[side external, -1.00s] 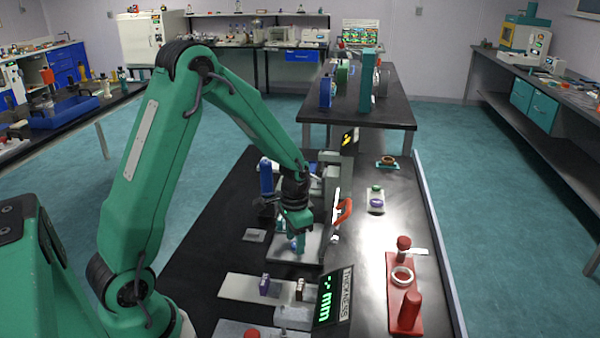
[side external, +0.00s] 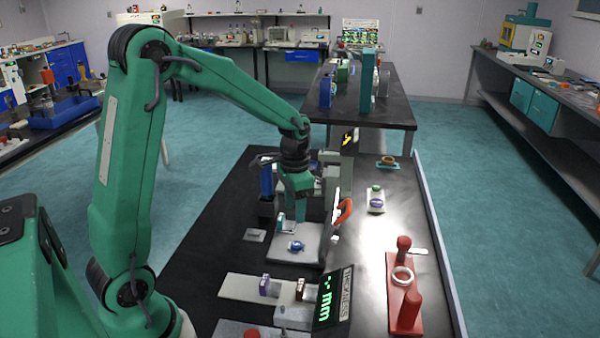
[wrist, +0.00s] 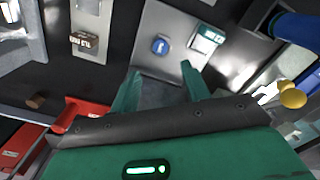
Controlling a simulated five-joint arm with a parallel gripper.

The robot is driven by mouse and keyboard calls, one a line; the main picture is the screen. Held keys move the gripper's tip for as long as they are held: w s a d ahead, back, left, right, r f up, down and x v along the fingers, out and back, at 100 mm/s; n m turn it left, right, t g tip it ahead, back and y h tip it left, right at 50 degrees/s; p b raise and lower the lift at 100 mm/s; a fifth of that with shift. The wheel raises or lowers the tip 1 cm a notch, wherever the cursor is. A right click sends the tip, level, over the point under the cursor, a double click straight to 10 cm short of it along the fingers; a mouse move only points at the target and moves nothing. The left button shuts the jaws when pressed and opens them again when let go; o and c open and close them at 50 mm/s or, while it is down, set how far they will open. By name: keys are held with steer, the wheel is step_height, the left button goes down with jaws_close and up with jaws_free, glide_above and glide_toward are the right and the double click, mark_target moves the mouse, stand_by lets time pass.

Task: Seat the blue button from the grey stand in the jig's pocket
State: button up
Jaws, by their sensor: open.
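The blue button (side external: 296,246) lies on a light grey plate (side external: 285,256). In the wrist view the blue button (wrist: 160,45) shows as a round blue piece with a pale mark, on the same plate. A pocket edge around it cannot be made out, so I cannot tell whether it is fully seated. My gripper (side external: 290,224) is apart from the button, on its far side. In the wrist view my gripper (wrist: 158,85) has its two green fingers wide apart, with nothing between them. A small grey block (side external: 255,235) left of the plate may be the grey stand; it looks empty.
A teal-and-white piece (wrist: 207,38) stands on the plate beside the button. A pale strip (side external: 240,288) with small samples lies in front. A thickness gauge display (side external: 333,297) stands front right. A blue upright piece (side external: 266,180) stands behind. A red stand (side external: 405,310) is farther right.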

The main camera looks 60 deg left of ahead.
steer(key=shift+r, duration=1.6)
steer(key=s+d+r+n+t, duration=0.1)
steer(key=s+d+r, duration=0.3)
steer(key=s, duration=0.4)
steer(key=s+d+r+n+t, duration=0.1)
steer(key=s+d+r+t, duration=0.3)
steer(key=s, duration=0.5)
steer(key=shift+d+r+t, duration=0.25)
steer(key=shift+r+t, duration=0.05)
steer(key=shift+r, duration=0.45)
steer(key=shift+c, duration=0.4)
